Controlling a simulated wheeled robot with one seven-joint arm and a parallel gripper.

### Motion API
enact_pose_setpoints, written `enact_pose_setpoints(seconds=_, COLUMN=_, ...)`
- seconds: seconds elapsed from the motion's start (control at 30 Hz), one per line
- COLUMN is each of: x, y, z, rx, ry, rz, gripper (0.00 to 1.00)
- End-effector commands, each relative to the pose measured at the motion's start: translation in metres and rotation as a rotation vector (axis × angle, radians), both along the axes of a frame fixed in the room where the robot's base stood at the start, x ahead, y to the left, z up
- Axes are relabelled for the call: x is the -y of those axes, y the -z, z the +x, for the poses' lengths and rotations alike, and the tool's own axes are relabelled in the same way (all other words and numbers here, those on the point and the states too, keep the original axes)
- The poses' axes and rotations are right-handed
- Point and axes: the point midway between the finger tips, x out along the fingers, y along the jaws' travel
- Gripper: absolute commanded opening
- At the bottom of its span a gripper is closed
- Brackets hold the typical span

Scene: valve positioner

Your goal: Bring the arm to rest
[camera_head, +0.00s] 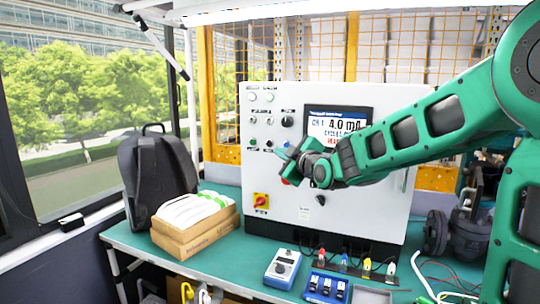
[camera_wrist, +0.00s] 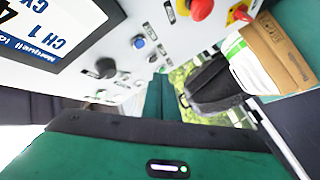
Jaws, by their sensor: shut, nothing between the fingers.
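My green arm reaches in from the right in the head view. It stretches across the front of the white control panel (camera_head: 380,220). My gripper (camera_head: 284,160) is at the arm's left end, in front of the panel between its knobs and the red-and-yellow switch (camera_head: 261,200). In the wrist view the green fingers of my gripper (camera_wrist: 160,98) are together, with nothing held. The display (camera_wrist: 45,30) also shows, tilted, in the wrist view.
A black backpack (camera_head: 155,170) and a cardboard box (camera_head: 195,235) with white packages stand left on the green table (camera_head: 225,262). Blue devices (camera_head: 283,268) and colored plugs (camera_head: 367,265) are at the front. Dark valve equipment (camera_head: 470,230) and loose cables (camera_head: 440,285) lie right.

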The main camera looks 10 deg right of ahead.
Motion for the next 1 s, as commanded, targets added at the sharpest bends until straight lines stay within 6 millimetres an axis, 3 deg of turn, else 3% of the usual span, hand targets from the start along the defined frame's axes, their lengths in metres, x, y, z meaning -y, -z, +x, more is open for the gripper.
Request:
enact_pose_setpoints(seconds=0.17, x=0.011, y=0.009, z=-0.006, rx=-0.046, ry=0.019, rz=0.014, gripper=0.00)
enact_pose_setpoints(seconds=0.27, x=0.036, y=0.029, z=-0.023, rx=-0.152, ry=0.069, rz=0.054, gripper=0.00)
enact_pose_setpoints(seconds=0.37, x=0.072, y=0.061, z=-0.055, rx=-0.311, ry=0.158, rz=0.126, gripper=0.00)
enact_pose_setpoints(seconds=0.5, x=0.121, y=0.109, z=-0.117, rx=-0.546, ry=0.322, rz=0.259, gripper=0.00)
enact_pose_setpoints(seconds=0.7, x=0.169, y=0.165, z=-0.225, rx=-0.839, ry=0.592, rz=0.473, gripper=0.00)
enact_pose_setpoints(seconds=0.83, x=0.184, y=0.193, z=-0.304, rx=-1.010, ry=0.789, rz=0.625, gripper=0.00)
enact_pose_setpoints(seconds=1.0, x=0.185, y=0.216, z=-0.399, rx=-1.198, ry=1.035, rz=0.809, gripper=0.00)
